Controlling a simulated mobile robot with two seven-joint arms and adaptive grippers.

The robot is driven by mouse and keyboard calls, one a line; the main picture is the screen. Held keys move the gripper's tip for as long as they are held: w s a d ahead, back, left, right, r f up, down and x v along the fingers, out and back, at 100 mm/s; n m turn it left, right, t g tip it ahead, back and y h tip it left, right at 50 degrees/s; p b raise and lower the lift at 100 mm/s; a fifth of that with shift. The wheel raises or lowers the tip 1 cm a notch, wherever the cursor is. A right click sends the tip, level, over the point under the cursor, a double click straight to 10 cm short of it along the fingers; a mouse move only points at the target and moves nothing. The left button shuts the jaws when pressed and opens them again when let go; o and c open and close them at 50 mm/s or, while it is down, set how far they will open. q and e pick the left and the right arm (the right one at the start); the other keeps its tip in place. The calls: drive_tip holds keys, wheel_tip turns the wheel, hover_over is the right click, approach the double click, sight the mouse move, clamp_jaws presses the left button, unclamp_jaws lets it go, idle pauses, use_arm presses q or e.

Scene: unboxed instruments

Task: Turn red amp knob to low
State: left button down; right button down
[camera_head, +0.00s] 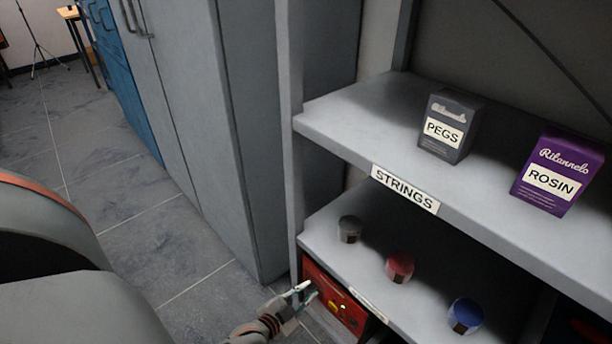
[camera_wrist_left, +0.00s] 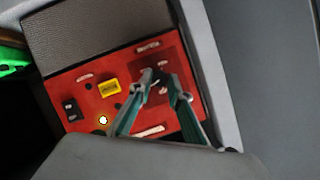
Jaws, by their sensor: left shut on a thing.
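The red amp (camera_head: 322,281) sits under the lower shelf, its red control panel facing out. In the left wrist view, the red panel (camera_wrist_left: 90,95) carries a yellow switch, a lit round light, a dark socket and pale labels. My left gripper (camera_head: 304,296) is at the panel. In the left wrist view, the gripper (camera_wrist_left: 165,86) has its fingertips around a small dark knob (camera_wrist_left: 161,84), shut on it. The fingers hide part of the knob, and its pointer direction cannot be read. My right gripper is not in view.
The lower shelf (camera_head: 325,241) above the amp holds grey, red and blue round containers. The upper shelf (camera_head: 345,115) holds a PEGS box (camera_head: 449,128) and a purple ROSIN box (camera_head: 556,172). A tall grey cabinet (camera_head: 215,130) stands left; the floor before it is clear.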

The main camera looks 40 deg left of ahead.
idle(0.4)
use_arm(q)
drive_tip(key=c, duration=1.9)
unclamp_jaws()
drive_tip(key=v, duration=1.2)
